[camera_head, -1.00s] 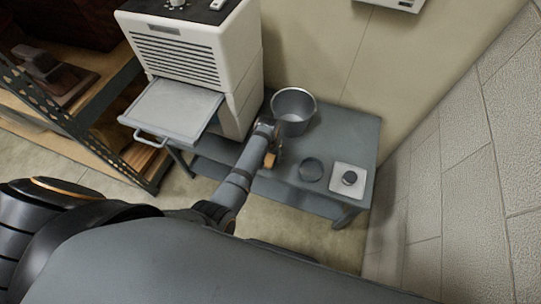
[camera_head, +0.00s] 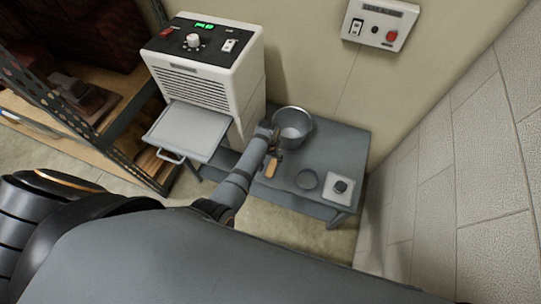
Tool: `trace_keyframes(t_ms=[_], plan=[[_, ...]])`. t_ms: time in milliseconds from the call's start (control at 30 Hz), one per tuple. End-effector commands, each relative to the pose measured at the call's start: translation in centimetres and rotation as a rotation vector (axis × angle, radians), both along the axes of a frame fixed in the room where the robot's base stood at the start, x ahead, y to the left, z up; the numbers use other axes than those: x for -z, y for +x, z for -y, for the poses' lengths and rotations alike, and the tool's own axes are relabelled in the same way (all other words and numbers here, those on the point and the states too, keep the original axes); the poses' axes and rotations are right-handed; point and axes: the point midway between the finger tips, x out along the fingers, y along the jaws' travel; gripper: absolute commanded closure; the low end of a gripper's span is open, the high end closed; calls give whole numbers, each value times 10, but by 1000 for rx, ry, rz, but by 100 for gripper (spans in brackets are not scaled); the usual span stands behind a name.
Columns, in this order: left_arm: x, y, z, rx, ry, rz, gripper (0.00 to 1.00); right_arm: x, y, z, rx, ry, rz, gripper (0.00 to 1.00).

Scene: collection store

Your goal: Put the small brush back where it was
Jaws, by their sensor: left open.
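The small brush (camera_head: 270,169) shows as a small orange-brown piece on the grey table, close to its left edge. My left gripper (camera_head: 277,153) is open beside the far end of the brush, near the bucket. The fingers are small and dark here, and part of the brush may be hidden by them. I cannot tell whether they touch it. My right gripper is not in view.
A grey metal bucket (camera_head: 293,124) stands at the back of the table (camera_head: 285,198). A dark round dish (camera_head: 307,180) and a white square device with a dark knob (camera_head: 341,187) are to the right. A white cabinet (camera_head: 208,75) with a pulled-out tray (camera_head: 187,131) stands left.

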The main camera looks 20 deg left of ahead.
Motion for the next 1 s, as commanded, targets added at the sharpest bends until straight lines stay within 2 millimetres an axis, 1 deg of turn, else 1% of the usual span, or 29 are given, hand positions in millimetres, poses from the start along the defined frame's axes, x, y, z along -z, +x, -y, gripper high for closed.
trace_keyframes(t_ms=[367, 433, 467, 533, 567, 600, 667, 700, 733, 767, 800, 900, 1000], plan=[[1, 0, 0, 0, 0, -1, 45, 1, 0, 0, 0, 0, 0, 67], [11, -8, -3, 1, 2, -7, 45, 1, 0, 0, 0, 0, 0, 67], [22, -15, -5, 2, 4, -11, 45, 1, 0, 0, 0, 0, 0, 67], [59, -45, -15, 4, 7, -21, 45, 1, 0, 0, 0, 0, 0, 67], [79, -64, -21, 6, 11, -26, 45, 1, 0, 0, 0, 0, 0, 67], [108, -93, -31, 6, 15, -30, 45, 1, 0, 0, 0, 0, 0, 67], [149, -144, -47, 5, 22, -35, 45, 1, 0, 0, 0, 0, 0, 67], [173, -181, -59, 3, 27, -37, 45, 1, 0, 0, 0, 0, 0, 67], [187, -207, -68, 1, 32, -37, 45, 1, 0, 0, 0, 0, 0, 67], [199, -233, -76, 0, 37, -38, 45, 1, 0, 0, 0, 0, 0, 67], [212, -266, -88, -3, 43, -38, 45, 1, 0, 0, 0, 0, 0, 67], [231, -335, -111, -7, 60, -34, 45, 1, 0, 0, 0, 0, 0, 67], [237, -374, -126, -10, 72, -27, 45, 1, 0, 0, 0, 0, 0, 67]])
